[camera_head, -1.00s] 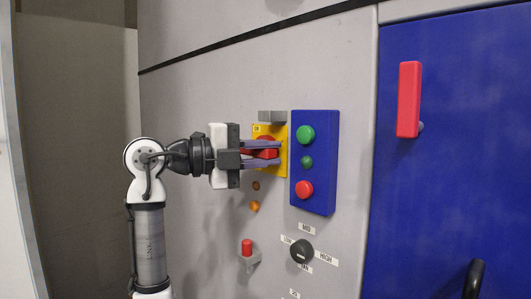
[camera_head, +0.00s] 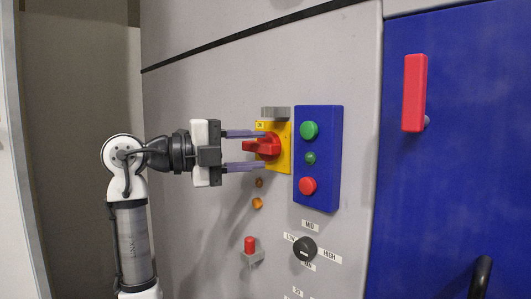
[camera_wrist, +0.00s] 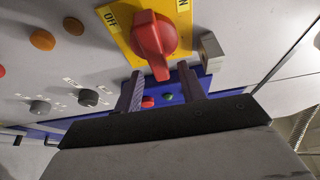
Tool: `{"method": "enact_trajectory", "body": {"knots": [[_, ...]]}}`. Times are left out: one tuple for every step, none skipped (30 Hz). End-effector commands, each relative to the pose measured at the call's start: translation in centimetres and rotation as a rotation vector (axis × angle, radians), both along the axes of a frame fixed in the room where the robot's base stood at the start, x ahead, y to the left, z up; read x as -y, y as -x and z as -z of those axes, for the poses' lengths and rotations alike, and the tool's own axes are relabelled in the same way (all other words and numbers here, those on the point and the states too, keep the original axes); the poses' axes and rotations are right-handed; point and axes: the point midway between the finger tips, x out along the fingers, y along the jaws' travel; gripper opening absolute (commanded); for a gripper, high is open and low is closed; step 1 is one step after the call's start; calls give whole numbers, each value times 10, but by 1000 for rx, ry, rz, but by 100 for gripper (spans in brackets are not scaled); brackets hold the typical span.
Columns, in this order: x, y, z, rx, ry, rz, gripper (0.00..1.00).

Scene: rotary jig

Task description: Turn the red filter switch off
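The red filter switch (camera_head: 262,147) is a rotary handle on a yellow plate (camera_head: 284,160) on the grey wall. In the head view the handle lies roughly level. In the wrist view the red handle (camera_wrist: 152,40) points down the picture, toward the blue panel. Its plate (camera_wrist: 121,42) has an OFF label at upper left and a partly cut-off ON label at upper right. My gripper (camera_head: 264,150) is open, one finger above the handle and one below. In the wrist view the fingertips (camera_wrist: 159,72) stand apart on either side of the handle's end, with no clear contact.
A blue panel (camera_head: 327,160) with green and red buttons is right of the switch. A grey block (camera_head: 275,113) sits above the plate. Orange lamps (camera_head: 257,203), a red-topped toggle (camera_head: 250,245) and a black knob (camera_head: 305,249) are below. A blue door with a red handle (camera_head: 414,92) is farther right.

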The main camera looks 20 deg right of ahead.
Motion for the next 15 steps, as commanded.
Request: {"method": "enact_trajectory", "body": {"knots": [[-13, -1, 2, 0, 1, -4, 40], [-21, -2, 2, -1, 1, -5, 40], [-30, -2, 2, -1, 1, -4, 40], [-37, -3, 2, -1, 0, -3, 40], [-44, -3, 2, -1, 1, -4, 40], [-53, -3, 2, -1, 1, -4, 40], [-59, -4, 1, -1, 0, -3, 40], [-65, -4, 1, -1, 1, -3, 40], [-73, -4, 1, -1, 1, -4, 40], [-78, -5, 1, -2, 0, -4, 40], [-82, -5, 1, -2, 0, -4, 40], [-87, -5, 1, -2, 0, -3, 40], [-91, -5, 1, -2, 0, -3, 40], [-94, -5, 0, -2, 0, -2, 40], [-97, -5, 0, -2, 0, -2, 40]]}}
